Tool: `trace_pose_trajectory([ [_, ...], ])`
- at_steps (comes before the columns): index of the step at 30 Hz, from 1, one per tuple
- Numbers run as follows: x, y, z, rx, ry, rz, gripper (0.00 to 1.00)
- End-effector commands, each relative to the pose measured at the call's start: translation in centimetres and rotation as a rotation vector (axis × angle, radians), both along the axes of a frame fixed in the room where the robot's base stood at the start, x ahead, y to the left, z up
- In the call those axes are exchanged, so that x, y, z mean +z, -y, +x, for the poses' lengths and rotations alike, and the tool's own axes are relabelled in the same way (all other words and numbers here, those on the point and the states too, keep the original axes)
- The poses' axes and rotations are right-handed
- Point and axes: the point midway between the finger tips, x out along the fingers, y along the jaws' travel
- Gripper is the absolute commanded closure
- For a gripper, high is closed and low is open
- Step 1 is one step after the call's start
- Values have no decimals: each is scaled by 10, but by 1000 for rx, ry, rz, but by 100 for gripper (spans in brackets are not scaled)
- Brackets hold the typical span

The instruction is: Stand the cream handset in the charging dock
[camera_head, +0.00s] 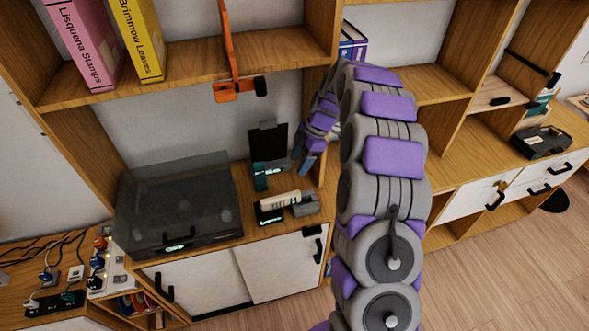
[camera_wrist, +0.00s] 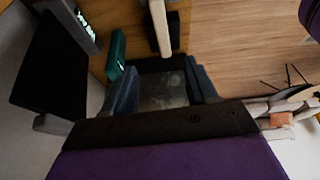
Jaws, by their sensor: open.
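I cannot tell which of these is the charging dock. My gripper (camera_head: 304,160) is behind and above the handset, pointing down. In the wrist view its two fingers (camera_wrist: 161,78) are apart with nothing between them; the handset is beyond them.
A teal block (camera_head: 260,177) and an upright black panel (camera_head: 268,140) stand behind the handset, left of my gripper. A dark lidded box (camera_head: 180,208) fills the shelf's left. An orange bracket (camera_head: 232,88) hangs above. A wooden upright (camera_head: 327,160) is close right.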

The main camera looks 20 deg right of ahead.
Motion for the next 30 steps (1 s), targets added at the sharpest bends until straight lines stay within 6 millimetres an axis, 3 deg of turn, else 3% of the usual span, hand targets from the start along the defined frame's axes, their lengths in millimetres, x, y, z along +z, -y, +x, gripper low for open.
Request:
trace_pose_trajectory([
  [9,12,0,-4,-12,-12,-1,43],
  [14,36,-18,-29,-96,-64,-17,43],
  [22,92,-56,-111,-381,-212,-101,43],
  [30,125,-75,-208,-707,-330,-215,43],
])
